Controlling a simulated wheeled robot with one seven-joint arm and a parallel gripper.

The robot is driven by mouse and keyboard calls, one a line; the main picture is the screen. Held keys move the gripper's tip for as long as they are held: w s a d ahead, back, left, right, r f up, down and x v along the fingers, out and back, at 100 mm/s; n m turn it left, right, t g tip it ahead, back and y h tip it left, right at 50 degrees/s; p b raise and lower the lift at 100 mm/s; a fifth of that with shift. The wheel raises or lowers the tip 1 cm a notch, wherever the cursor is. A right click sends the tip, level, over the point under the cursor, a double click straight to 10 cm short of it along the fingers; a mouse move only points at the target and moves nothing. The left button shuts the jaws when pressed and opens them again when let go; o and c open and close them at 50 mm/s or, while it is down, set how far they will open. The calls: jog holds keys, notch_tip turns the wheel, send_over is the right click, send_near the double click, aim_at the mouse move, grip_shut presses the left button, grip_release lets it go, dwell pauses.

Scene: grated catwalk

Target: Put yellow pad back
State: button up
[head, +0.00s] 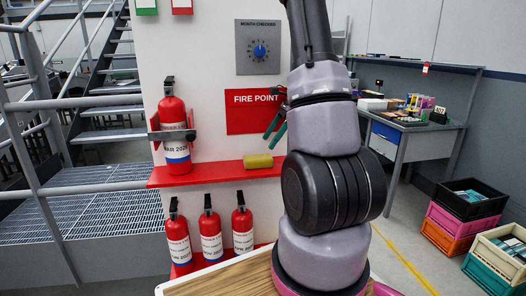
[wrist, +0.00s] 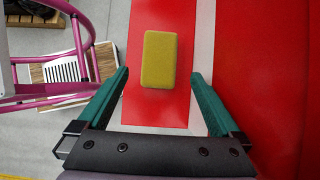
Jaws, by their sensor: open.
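The yellow pad (head: 258,161) lies on the red shelf (head: 215,176), towards its right part, below the red fire point sign. In the wrist view the yellow pad (wrist: 159,60) shows as an upright rectangle on the red shelf (wrist: 133,100). My gripper (head: 274,128) is above and to the right of the pad in the head view, partly hidden behind my arm. In the wrist view my gripper (wrist: 160,75) is open, its green fingers spread either side of the pad's line, holding nothing. The pad and fingers are apart.
A fire extinguisher (head: 173,125) stands in a bracket on the shelf's left. Several more extinguishers (head: 211,232) stand below. The sign (head: 253,112) and a month dial (head: 258,47) are on the wall. A desk (head: 408,130) and stacked crates (head: 456,219) are at right.

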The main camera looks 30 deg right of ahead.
jog(key=s+a+r+n+h, duration=0.1)
jog(key=s+a+r+n, duration=0.15)
jog(key=r, duration=0.25)
jog(key=s+a+r+n+t, duration=0.1)
jog(key=s+a+r+n, duration=0.15)
jog(key=a+r, duration=0.2)
jog(key=s+a+r+n+h, duration=0.1)
jog(key=s+a+r+n, duration=0.15)
jog(key=r, duration=0.25)
jog(key=s+a+r+n+t+h, duration=0.1)
jog(key=s+a+r+n+t, duration=0.1)
jog(key=s+a+r+n, duration=0.1)
jog(key=s+a+r+n+t+h, duration=0.1)
jog(key=s+a+r+n+t, duration=0.1)
jog(key=s+a+n, duration=0.3)
jog(key=s+r+n, duration=0.1)
jog(key=s, duration=0.2)
jog(key=shift+a+r+n, duration=0.15)
jog(key=shift+r+n, duration=0.2)
